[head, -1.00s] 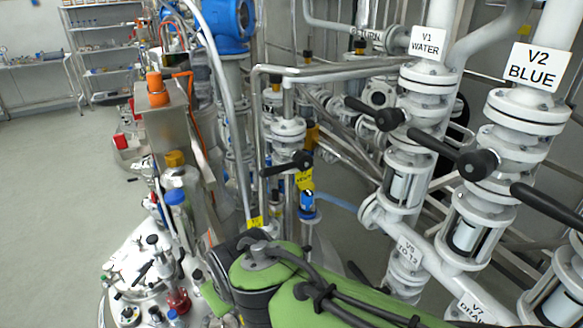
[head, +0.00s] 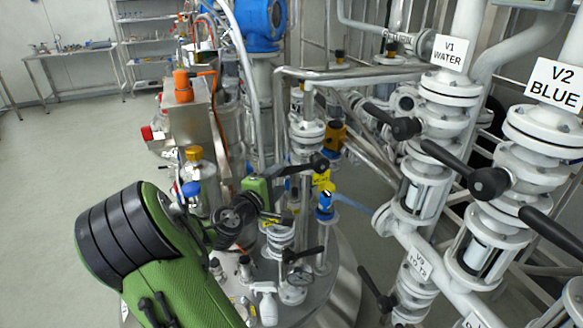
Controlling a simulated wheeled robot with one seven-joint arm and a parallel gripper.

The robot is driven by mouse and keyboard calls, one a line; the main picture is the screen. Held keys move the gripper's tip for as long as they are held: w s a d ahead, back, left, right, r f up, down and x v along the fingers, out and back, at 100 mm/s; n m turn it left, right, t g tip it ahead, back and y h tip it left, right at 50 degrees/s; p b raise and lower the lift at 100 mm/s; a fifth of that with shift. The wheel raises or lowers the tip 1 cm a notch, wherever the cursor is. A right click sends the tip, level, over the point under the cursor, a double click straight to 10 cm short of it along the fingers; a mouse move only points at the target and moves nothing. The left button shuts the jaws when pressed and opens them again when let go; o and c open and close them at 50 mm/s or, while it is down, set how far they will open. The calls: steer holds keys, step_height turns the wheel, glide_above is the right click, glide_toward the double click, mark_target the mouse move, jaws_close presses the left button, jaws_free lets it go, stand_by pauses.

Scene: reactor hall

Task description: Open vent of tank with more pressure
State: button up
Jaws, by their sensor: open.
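A black-handled valve (head: 303,168) with a yellow tag (head: 322,179) stands on a vertical pipe in the head view's middle. The tag read VENT in the earlier frame. Below it is a tank lid (head: 335,290) with a pressure gauge (head: 300,278) too small to read. A second black lever (head: 303,254) sits above the gauge.
White flanged pipes marked V1 WATER (head: 449,53) and V2 BLUE (head: 557,84) with black levers crowd the right. A horizontal steel pipe (head: 350,73) crosses behind the vent valve. Free floor (head: 60,170) lies at the left. A blue-capped fitting (head: 326,205) stands near the vent.

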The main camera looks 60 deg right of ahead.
mark_target(301, 166)
steer(key=d+f, duration=0.1)
steer(key=d, duration=0.8)
steer(key=shift+p, duration=0.4)
steer(key=shift+s+f, duration=0.1)
jaws_close()
